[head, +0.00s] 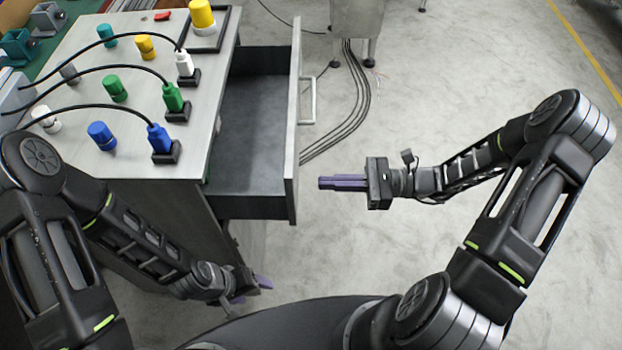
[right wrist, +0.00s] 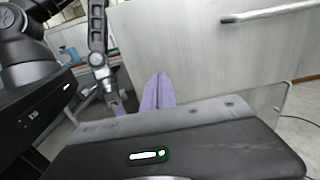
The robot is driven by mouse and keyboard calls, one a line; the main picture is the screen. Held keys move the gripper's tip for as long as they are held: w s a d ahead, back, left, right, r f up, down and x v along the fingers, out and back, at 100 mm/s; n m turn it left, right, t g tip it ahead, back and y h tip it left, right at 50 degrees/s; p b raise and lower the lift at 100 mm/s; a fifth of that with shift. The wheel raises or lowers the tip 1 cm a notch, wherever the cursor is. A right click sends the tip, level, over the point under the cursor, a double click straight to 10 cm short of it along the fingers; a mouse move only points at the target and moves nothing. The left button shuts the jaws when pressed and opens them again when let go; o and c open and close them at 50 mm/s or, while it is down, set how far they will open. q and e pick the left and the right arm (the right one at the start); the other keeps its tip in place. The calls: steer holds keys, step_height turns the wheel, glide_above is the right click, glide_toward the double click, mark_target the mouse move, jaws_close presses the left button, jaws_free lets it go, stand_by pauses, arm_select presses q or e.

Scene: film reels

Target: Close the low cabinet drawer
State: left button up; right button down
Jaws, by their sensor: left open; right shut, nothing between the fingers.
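The low cabinet (head: 150,110) stands at the left in the head view, and its drawer (head: 250,135) is pulled out to the right, showing an empty dark interior. The drawer's pale front panel (head: 292,120) carries a bar handle (head: 309,100) on its outer side; the panel and handle (right wrist: 268,13) also show in the right wrist view. My right gripper (head: 322,183) is shut and empty, its purple fingers pointing left at the near end of the drawer front. My left gripper (head: 262,287) is open and low beside the cabinet's near side.
The cabinet top holds several coloured connectors with cables, such as a blue one (head: 160,140), and a yellow cylinder (head: 202,15) in a dark tray. Cables (head: 350,125) run along the floor from a metal stand (head: 357,20). The floor at the right is clear.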

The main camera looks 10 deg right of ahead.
steer(key=x, duration=0.4)
steer(key=shift+a+p, duration=0.25)
steer(key=shift+p, duration=0.05)
steer(key=shift+w+a, duration=0.1)
steer(key=b+x, duration=0.1)
steer(key=x, duration=1.5)
steer(key=shift+a+r, duration=0.15)
